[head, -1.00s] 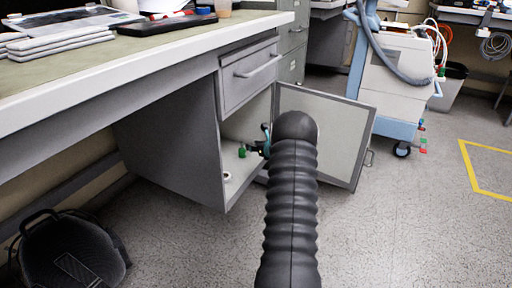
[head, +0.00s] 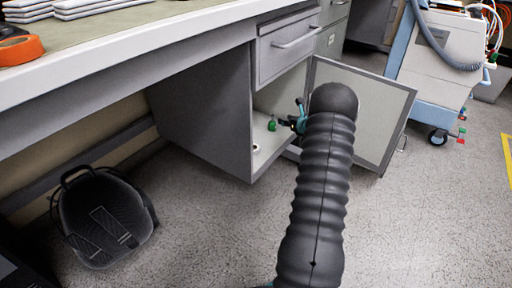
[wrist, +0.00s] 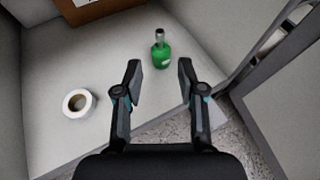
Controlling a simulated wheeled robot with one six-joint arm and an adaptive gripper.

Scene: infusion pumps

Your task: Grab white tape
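The white tape (wrist: 79,103) is a small roll lying flat on the floor of the open cabinet. In the wrist view it sits left of my gripper (wrist: 160,76), apart from the fingers. The roll also shows small in the head view (head: 257,148), near the cabinet's front edge. My gripper is open, with nothing between its fingers. In the head view my gripper (head: 298,122) is at the cabinet opening, partly hidden by my black arm.
A green bottle (wrist: 161,55) stands just beyond my fingertips. A labelled box (wrist: 85,8) is deeper inside. The open cabinet door (head: 372,120) is at the right. An orange roll (head: 20,50) lies on the counter.

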